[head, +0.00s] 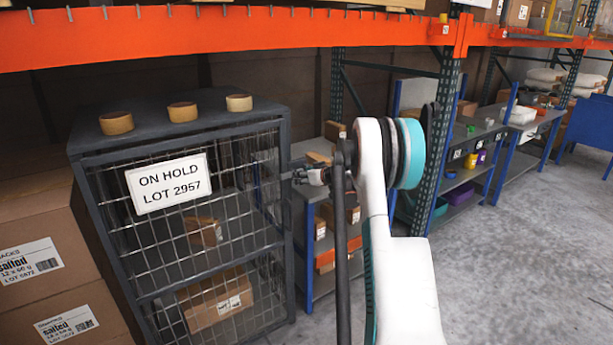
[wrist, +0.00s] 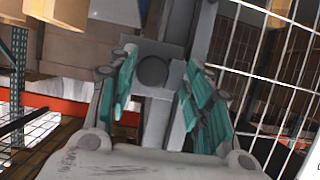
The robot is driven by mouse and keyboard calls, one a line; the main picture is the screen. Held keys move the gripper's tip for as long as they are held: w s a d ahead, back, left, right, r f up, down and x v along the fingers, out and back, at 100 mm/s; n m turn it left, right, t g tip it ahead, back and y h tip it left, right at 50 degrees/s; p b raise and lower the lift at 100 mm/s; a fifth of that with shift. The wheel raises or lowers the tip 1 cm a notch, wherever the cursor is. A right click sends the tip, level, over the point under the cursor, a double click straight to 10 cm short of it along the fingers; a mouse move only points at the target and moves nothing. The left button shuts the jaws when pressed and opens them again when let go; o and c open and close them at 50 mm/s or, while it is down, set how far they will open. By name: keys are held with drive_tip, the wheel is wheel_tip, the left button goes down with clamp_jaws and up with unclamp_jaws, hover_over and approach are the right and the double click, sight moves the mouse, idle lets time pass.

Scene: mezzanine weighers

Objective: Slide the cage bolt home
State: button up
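The dark grey wire cage (head: 189,133) stands at left in the head view. Its mesh door bears a white "ON HOLD LOT 2957" sign (head: 168,184). My gripper (head: 302,176) is at the cage's right front edge, pointing left towards it. In the wrist view my gripper (wrist: 160,92) is open, with teal finger pads apart on either side. Between them in the picture is a grey bolt plate with a round dark knob (wrist: 153,71). The pads do not visibly touch the knob; the depth between them is unclear. My gripper and arm partly hide the bolt in the head view.
Three tape rolls (head: 183,112) sit on the cage top. Cartons (head: 40,255) are stacked left of it. A blue-framed shelf (head: 325,236) and a green rack upright (head: 441,140) stand close behind my arm. Grey floor (head: 530,270) is clear at right.

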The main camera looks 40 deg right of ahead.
drive_tip(key=shift+d, duration=0.15)
drive_tip(key=v, duration=1.2)
idle(0.3)
